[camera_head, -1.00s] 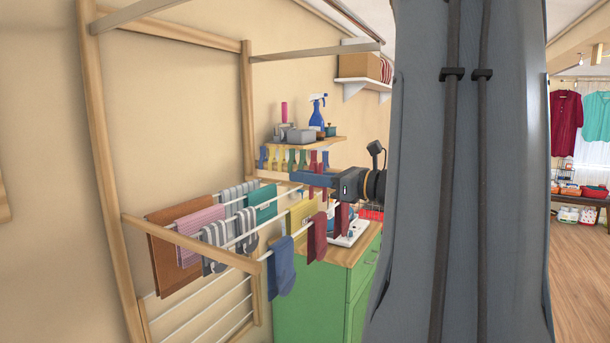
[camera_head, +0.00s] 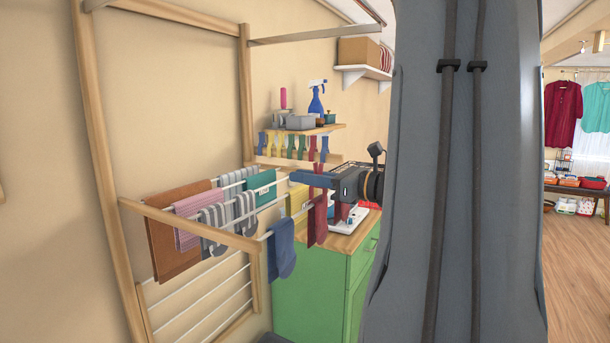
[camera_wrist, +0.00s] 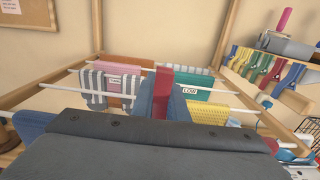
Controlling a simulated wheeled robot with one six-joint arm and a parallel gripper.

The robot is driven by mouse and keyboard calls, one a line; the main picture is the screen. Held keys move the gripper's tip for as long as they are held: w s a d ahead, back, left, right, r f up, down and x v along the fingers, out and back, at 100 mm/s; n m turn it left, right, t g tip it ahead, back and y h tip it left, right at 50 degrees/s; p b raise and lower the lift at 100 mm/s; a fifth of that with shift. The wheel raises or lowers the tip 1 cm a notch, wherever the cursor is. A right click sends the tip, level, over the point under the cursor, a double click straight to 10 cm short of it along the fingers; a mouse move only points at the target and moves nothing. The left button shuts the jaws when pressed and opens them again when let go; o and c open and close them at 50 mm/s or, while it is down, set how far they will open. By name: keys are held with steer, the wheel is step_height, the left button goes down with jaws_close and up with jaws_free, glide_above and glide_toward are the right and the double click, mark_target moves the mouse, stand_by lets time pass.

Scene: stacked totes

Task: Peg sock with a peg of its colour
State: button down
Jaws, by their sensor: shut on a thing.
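My gripper (camera_head: 313,181) is shut on a red peg (camera_wrist: 163,82); the wrist view shows the peg upright between the two blue-grey fingers. In the head view the peg shows just below the fingers, above a dark red sock (camera_head: 317,225). This sock hangs on the rack's front rod. Peg and sock overlap in the head view, so I cannot tell whether they touch. A blue sock (camera_head: 281,250) hangs to its left on the same rod. A row of coloured pegs (camera_head: 290,147) hangs along the shelf strip behind.
The wooden drying rack (camera_head: 190,224) also carries a brown towel (camera_head: 168,258), a pink cloth (camera_head: 186,236), striped grey socks (camera_head: 214,232), a teal cloth (camera_head: 262,188) and a yellow cloth (camera_head: 297,201). A green cabinet (camera_head: 310,298) stands behind the front rod.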

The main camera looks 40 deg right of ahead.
steer(key=shift+f+b, duration=0.45)
steer(key=shift+f, duration=0.5)
steer(key=c, duration=1.7)
jaws_free()
steer(key=shift+o, duration=0.2)
steer(key=b+v, duration=0.2)
steer(key=v, duration=0.5)
steer(key=shift+s+d, duration=0.15)
steer(key=shift+s, duration=0.2)
